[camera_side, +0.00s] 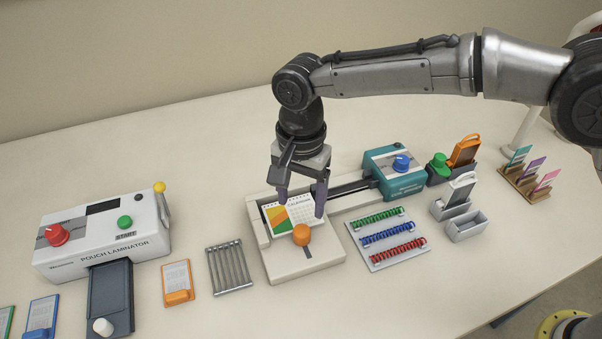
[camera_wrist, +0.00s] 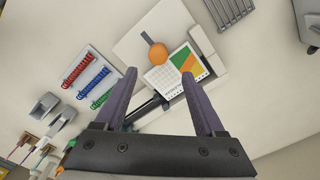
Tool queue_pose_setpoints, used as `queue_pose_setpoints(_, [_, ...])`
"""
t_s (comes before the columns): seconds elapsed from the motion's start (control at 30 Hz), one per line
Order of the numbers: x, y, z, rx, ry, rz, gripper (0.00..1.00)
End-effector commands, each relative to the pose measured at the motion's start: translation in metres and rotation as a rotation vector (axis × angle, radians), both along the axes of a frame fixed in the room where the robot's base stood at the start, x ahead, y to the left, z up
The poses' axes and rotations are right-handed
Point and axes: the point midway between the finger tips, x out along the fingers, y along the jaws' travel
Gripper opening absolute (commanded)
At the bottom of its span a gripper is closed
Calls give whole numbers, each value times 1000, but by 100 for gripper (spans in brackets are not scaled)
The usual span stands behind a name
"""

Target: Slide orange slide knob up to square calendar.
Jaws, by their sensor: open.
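The orange slide knob (camera_side: 301,234) stands on the cream base plate (camera_side: 318,262) of the binding machine, close to the front edge of the calendar. The square calendar (camera_side: 289,213), white with a green, orange and yellow picture, lies on the plate behind the knob. In the wrist view the knob (camera_wrist: 158,54) is beside the calendar (camera_wrist: 172,72), with a short dark slot running away from it; I cannot tell whether they touch. My gripper (camera_side: 299,200) is open and empty above the calendar. Its purple fingers (camera_wrist: 161,95) spread on both sides of the calendar's near edge in the wrist view.
A teal machine head with a blue knob (camera_side: 401,163) joins the base by a dark rail. A rack of coloured binding coils (camera_side: 388,238) stands at right, a metal rod rack (camera_side: 229,267) at left. The laminator (camera_side: 104,235) is farther left. Bare table lies behind the base.

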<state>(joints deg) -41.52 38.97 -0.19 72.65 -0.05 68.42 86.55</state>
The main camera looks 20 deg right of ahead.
Motion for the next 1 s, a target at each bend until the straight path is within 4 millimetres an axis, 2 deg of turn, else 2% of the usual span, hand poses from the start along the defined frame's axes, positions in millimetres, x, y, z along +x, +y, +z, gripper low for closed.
queue_pose_setpoints(0.1, [1,1,26,4,-5,0,71])
queue_pose_setpoints(0.33, [1,0,55,1,-3,0,71])
queue_pose_setpoints(0.5, [0,0,62,0,-1,0,71])
queue_pose_setpoints(1.0, [2,-2,62,0,-1,-4,71])
